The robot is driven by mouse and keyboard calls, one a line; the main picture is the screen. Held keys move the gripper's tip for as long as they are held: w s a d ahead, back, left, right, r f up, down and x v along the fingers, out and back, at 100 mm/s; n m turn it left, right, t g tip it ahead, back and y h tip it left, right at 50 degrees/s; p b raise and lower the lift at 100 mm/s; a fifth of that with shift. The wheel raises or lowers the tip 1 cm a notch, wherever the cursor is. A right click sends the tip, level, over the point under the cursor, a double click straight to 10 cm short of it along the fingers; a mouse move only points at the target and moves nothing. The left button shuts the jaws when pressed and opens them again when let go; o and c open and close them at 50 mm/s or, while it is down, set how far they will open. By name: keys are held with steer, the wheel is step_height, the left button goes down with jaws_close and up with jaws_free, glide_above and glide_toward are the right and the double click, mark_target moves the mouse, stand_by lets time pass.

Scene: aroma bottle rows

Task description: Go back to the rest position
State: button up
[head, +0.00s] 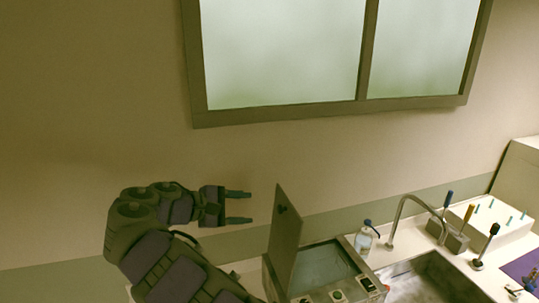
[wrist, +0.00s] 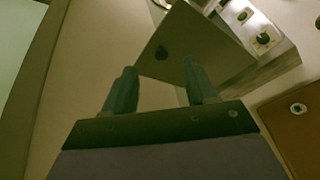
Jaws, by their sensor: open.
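My gripper (head: 238,207) is open and empty, raised in front of the wall at the left of the head view. Its two fingers point right, apart from each other. In the wrist view my gripper (wrist: 160,90) also shows open with nothing between the fingertips. An upright panel (head: 285,240), which looks like the raised lid of a box-like device (head: 335,265), stands just right of the fingertips with a gap in the head view. In the wrist view the panel (wrist: 190,45) with a dark knob lies beyond the fingers. No aroma bottle rows can be made out.
Right of the device stand a clear bottle (head: 364,240), a curved faucet (head: 400,205) over a sink (head: 425,280), and a white rack (head: 490,222) with blue pegs. A framed window (head: 285,55) is above. The wall area left of and above my gripper is free.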

steer(key=s+d+m+g+b, duration=0.1)
steer(key=d+m+g+b, duration=0.15)
steer(key=d, duration=0.95)
steer(key=s+d+f+m+g+y+b, duration=0.1)
steer(key=s+d+f+m+g+b, duration=0.15)
steer(key=s+d, duration=0.6)
steer(key=s+d+f+m+g+y+b, duration=0.1)
steer(key=s+d+f+m+g, duration=0.3)
steer(key=d, duration=0.7)
steer(key=s+d+f+m+y+b, duration=0.1)
steer(key=s+f+m+y+b, duration=0.1)
steer(key=s+f, duration=0.35)
steer(key=s+d+f+m+y+b, duration=0.1)
steer(key=s+f+y+b, duration=0.15)
steer(key=s, duration=0.65)
steer(key=s+a+f+m+y+b, duration=0.2)
steer(key=s+a+f+y, duration=0.3)
steer(key=s+f, duration=0.5)
steer(key=s+a, duration=0.1)
steer(key=s, duration=0.2)
steer(key=shift+s+a+m+g, duration=0.15)
steer(key=shift+s+m+g, duration=0.15)
steer(key=shift+m, duration=0.1)
steer(key=shift+f, duration=0.1)
steer(key=shift+c, duration=0.4)
